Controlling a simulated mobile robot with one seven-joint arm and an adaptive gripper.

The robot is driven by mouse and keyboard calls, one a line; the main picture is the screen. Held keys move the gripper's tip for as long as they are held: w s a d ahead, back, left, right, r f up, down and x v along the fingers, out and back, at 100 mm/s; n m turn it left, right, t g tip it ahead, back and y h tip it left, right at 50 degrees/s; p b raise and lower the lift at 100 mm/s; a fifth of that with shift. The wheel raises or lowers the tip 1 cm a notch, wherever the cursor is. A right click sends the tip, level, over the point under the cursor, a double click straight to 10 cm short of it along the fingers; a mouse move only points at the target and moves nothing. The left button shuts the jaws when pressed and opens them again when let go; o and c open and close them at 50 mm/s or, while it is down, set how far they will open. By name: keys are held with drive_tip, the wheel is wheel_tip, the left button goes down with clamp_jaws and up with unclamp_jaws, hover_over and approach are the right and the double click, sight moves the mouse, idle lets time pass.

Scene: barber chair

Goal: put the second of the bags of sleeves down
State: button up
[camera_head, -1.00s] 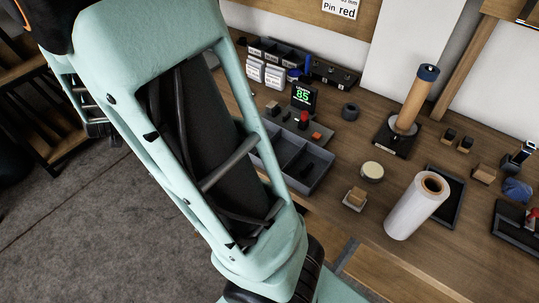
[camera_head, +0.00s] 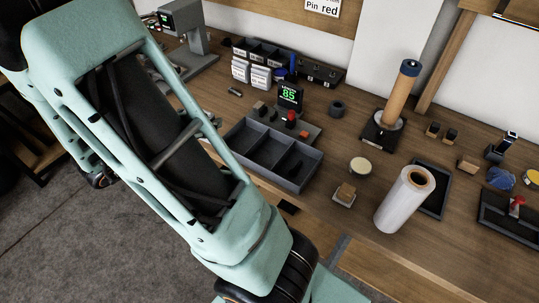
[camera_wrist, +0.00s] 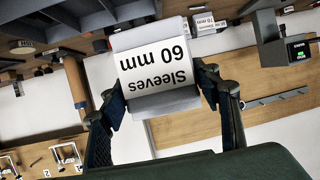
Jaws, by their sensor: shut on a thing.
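The bag of sleeves (camera_wrist: 158,68), a grey-white pack with a white label reading "Sleeves 60 mm", is held between the two dark fingers of my gripper (camera_wrist: 158,90) in the wrist view. Its label appears upside down there. Behind it, another pack with a "70 mm" label (camera_wrist: 205,21) shows partly. In the head view my gripper and the held bag are hidden or out of frame. Two white labelled packs (camera_head: 240,69) (camera_head: 261,77) stand side by side at the back of the bench there; their print is too small to read.
The wooden bench (camera_head: 330,222) carries a divided dark tray (camera_head: 252,151), a display reading 85 (camera_head: 289,96), a white roll (camera_head: 400,205), an upright roll on a stand (camera_head: 397,99) and a round tin (camera_head: 361,166). A grey device (camera_head: 190,40) stands at the back left.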

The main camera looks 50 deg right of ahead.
drive_tip(key=s, duration=0.2)
drive_tip(key=s+d+f+m+g, duration=0.1)
drive_tip(key=b+x, duration=0.1)
drive_tip(key=x, duration=0.7)
drive_tip(key=b, duration=0.2)
hover_over(245, 143)
wheel_tip(245, 143, down, 9)
drive_tip(key=shift+s+r, duration=0.1)
drive_tip(key=shift+r, duration=0.05)
drive_tip(key=shift+f, duration=0.4)
drive_tip(key=shift+f, duration=0.2)
drive_tip(key=o, duration=1.3)
